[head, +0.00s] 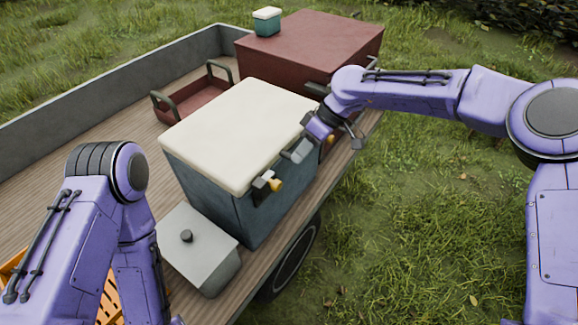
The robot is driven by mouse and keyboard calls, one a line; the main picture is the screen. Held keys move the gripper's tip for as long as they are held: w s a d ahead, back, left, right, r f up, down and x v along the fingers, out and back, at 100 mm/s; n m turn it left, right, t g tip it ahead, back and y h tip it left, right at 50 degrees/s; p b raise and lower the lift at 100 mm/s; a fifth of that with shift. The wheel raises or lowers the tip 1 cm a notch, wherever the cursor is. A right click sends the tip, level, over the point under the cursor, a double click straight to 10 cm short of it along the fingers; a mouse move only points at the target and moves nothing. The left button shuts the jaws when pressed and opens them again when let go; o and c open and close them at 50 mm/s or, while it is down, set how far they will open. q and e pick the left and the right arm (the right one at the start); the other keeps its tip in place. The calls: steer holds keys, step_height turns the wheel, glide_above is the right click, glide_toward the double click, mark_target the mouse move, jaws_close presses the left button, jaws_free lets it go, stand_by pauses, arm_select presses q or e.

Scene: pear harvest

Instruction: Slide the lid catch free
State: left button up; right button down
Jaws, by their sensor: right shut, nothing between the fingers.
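A cool box with a cream lid (240,130) and a dark teal body (212,196) stands on the cargo bed. The lid lies flat and shut on the body. A catch with a yellow knob (275,184) sits at the lid's near right edge. A second yellow knob (331,139) shows partly behind my right gripper, farther along the same side. My right gripper (297,153) is shut and empty at the box's right side, just below the lid edge, between the two knobs. I cannot tell whether it touches the box. My left arm is at the left; its gripper is not visible.
A grey lidded container (200,245) stands in front of the cool box. A red tray with handles (195,98) and a large red chest (315,45) are behind, with a small teal box (267,22) on top. An orange crate (108,302) is at lower left. Grass lies right of the bed.

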mark_target(278, 183)
steer(key=s+a+f+p, duration=0.1)
steer(key=s+a+f, duration=0.1)
steer(key=s+a, duration=0.1)
steer(key=shift+s+a+f+p, duration=0.15)
steer(key=shift+s+f+p, duration=0.15)
steer(key=shift+p, duration=0.1)
steer(key=shift+w, duration=0.1)
steer(key=shift+s+a+p, duration=0.15)
steer(key=shift+s+a, duration=0.35)
steer(key=shift+s, duration=0.2)
steer(key=shift+s+a+p, duration=0.15)
steer(key=shift+s+a, duration=0.3)
steer(key=shift+s, duration=0.2)
steer(key=shift+d, duration=0.1)
